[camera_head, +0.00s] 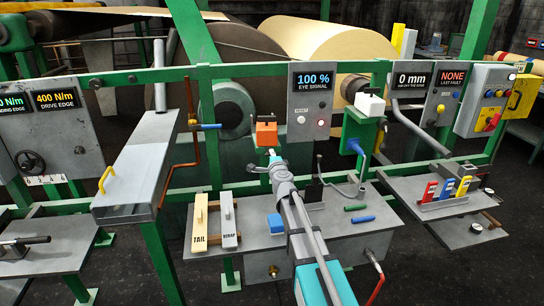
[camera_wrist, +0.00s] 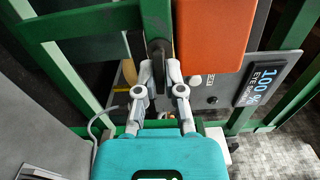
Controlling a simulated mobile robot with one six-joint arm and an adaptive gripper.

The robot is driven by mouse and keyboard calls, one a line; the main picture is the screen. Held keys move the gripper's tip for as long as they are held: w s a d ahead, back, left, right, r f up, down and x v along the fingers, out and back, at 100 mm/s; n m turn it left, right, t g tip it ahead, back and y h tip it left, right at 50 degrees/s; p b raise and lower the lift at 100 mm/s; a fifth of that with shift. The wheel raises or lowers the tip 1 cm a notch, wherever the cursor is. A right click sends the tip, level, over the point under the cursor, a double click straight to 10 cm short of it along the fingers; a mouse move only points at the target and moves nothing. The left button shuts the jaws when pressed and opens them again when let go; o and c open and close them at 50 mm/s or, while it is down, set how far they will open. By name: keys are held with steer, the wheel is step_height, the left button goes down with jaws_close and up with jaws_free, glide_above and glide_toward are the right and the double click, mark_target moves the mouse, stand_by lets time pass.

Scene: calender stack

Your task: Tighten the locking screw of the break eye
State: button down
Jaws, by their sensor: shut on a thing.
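In the wrist view the orange block (camera_wrist: 216,32) is large, just right of my fingers. My gripper (camera_head: 274,157) reaches up to just below the orange block; its fingertips (camera_wrist: 160,72) are closed on a dark screw-like part (camera_wrist: 157,48), apparently the locking screw. The fingers hide most of that part, so I cannot tell how tight it is.
A copper pipe (camera_head: 193,140) stands at left, a white-topped green fixture (camera_head: 362,128) at right. Green rails run behind.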

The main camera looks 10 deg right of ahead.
steer(key=m, duration=0.4)
steer(key=shift+f+m, duration=0.15)
steer(key=shift+m, duration=0.15)
stand_by(0.4)
steer(key=c, duration=0.8)
jaws_free()
steer(key=shift+o, duration=0.2)
steer(key=shift+s, duration=0.15)
steer(key=s, duration=1.1)
steer(key=shift+s, duration=0.35)
